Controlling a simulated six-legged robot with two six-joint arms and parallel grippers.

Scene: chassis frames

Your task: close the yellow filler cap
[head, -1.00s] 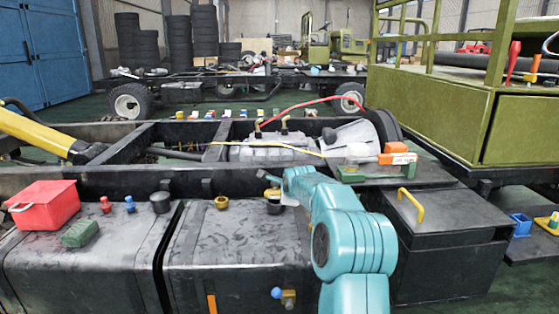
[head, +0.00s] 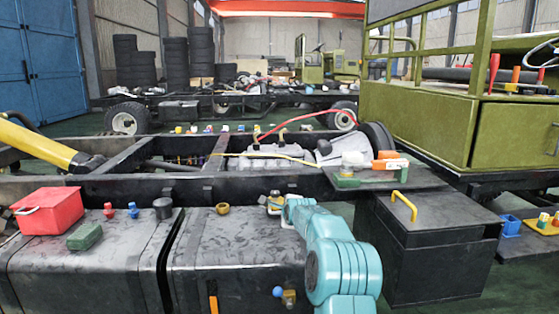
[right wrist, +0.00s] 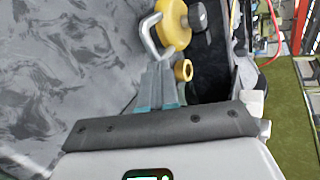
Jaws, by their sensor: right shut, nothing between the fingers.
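A yellow round cap (right wrist: 174,24) with a bent silver metal loop at its side shows beyond my fingertips in the right wrist view. A smaller yellow ring (right wrist: 183,70) lies just right of my fingers. In the head view, yellow filler parts (head: 273,203) sit on the right black tank (head: 235,240), partly hidden by my right gripper (head: 284,201). My right gripper (right wrist: 160,78) is shut and empty, close to the metal loop; I cannot tell whether it touches. A yellow ring (head: 222,208) stands further left on the tank. My left gripper is out of view.
A black cap (head: 162,208), blue and red knobs, a green block (head: 85,236) and a red container (head: 48,210) stand on the left tank. The chassis rail (head: 150,187) runs behind. A black box (head: 432,240) with a yellow handle is at right.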

